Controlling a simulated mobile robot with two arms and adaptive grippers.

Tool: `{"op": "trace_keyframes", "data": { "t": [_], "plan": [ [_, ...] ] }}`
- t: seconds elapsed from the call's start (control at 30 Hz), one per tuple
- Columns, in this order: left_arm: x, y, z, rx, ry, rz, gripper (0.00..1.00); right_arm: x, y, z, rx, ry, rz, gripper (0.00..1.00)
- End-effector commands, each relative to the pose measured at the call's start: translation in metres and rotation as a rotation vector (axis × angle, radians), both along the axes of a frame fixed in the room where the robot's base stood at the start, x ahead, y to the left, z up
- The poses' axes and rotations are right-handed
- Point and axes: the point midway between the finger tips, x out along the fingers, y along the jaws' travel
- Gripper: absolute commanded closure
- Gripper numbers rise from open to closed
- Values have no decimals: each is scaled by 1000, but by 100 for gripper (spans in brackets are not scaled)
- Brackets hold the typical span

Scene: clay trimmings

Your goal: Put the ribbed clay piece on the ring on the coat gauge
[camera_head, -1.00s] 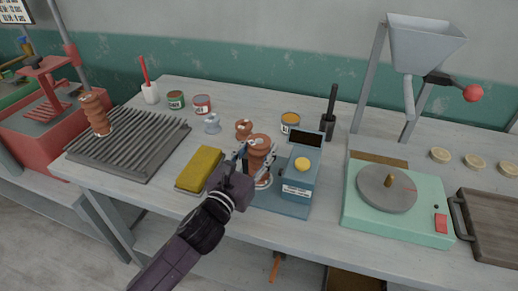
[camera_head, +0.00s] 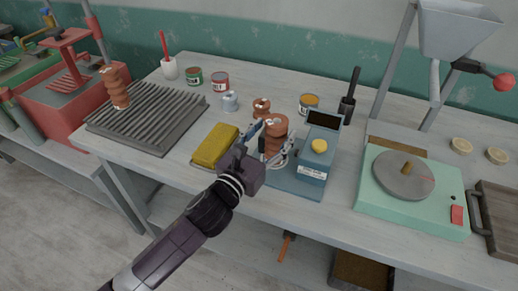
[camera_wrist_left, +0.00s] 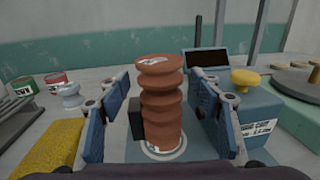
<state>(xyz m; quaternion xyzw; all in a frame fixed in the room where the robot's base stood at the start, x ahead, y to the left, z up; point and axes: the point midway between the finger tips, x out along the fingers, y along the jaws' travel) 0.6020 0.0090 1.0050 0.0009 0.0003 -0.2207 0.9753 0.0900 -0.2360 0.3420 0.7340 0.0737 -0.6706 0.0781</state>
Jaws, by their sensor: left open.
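The ribbed clay piece (camera_head: 275,134) is brown and stands upright on the coat gauge (camera_head: 312,163), a blue-grey device with a dark display and a yellow button. In the left wrist view the clay piece (camera_wrist_left: 161,105) stands within a pale ring (camera_wrist_left: 164,154) on the gauge's base plate. Its foot hides part of the ring. My left gripper (camera_head: 270,146) is open around the clay piece, one finger on each side. In the left wrist view gaps show between the clay and both fingers of the gripper (camera_wrist_left: 160,108). My right gripper is not in view.
A yellow sponge (camera_head: 215,146) lies left of the gauge. A second ribbed piece (camera_head: 115,88) stands on a slatted rack (camera_head: 150,118). A small brown piece (camera_head: 261,107), cans and a dark-handled tool (camera_head: 349,97) stand behind. A green turntable unit (camera_head: 410,190) is at right.

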Motion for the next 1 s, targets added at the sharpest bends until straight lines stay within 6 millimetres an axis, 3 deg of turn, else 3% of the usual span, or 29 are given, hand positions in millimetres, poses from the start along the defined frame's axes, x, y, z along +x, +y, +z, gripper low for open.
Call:
{"op": "trace_keyframes", "data": {
  "t": [0.3, 0.5, 1.0],
  "plan": [
    [-59, 28, -3, 1, 3, -1, 41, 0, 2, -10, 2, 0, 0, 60],
    [-83, 39, -2, 0, 2, -1, 41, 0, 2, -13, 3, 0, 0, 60],
    [-90, 43, 0, -1, 0, -1, 41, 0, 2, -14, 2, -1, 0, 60]
  ]
}}
